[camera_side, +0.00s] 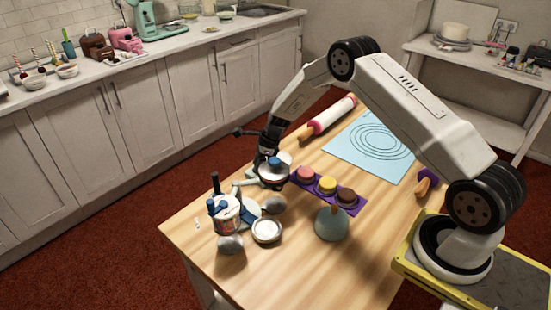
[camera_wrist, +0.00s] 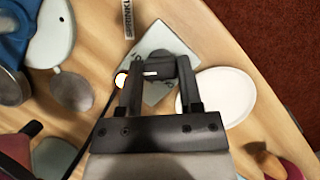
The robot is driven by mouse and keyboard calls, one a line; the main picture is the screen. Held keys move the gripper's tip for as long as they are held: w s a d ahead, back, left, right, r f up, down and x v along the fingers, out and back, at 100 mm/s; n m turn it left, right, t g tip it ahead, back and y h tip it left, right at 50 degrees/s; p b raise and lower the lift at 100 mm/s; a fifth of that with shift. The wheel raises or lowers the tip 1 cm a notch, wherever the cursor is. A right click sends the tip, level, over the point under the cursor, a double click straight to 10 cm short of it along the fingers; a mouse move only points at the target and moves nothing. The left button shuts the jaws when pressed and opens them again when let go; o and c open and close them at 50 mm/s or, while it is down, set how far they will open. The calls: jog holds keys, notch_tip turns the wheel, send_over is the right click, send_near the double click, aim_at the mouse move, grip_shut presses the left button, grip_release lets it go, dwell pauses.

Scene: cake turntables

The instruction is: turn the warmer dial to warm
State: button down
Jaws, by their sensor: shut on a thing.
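In the wrist view my gripper (camera_wrist: 157,80) is shut on a dark dial (camera_wrist: 161,66), one finger on each side of it. The dial bears a short pale mark that lies roughly level across the picture. It sits over a pale grey-green piece (camera_wrist: 157,97), apparently the warmer's body. A white round plate (camera_wrist: 224,97) is just right of the fingers. In the side view my gripper (camera_side: 268,158) reaches down at the table's far left part; the dial is hidden there, and the dial's setting words cannot be read.
A blue-topped jar (camera_side: 228,214), a small pale dish (camera_side: 267,230) and a grey-green cone (camera_side: 331,224) stand nearby. A purple tray (camera_side: 325,200) of round cakes is right of my gripper. A rolling pin (camera_side: 328,119) and blue mat (camera_side: 372,147) lie farther back.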

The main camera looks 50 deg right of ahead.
jog(key=n+g, duration=0.1)
jog(key=n, duration=0.3)
jog(key=shift+d+y, duration=0.1)
jog(key=shift+y, duration=0.3)
jog(key=shift+w+n+g, duration=0.1)
jog(key=shift+n+g, duration=0.9)
jog(key=shift+n, duration=1)
jog(key=shift+c, duration=1.3)
grip_release()
jog(key=shift+r, duration=0.15)
jog(key=v, duration=0.7)
jog(key=shift+d+r, duration=0.2)
jog(key=shift+r, duration=0.05)
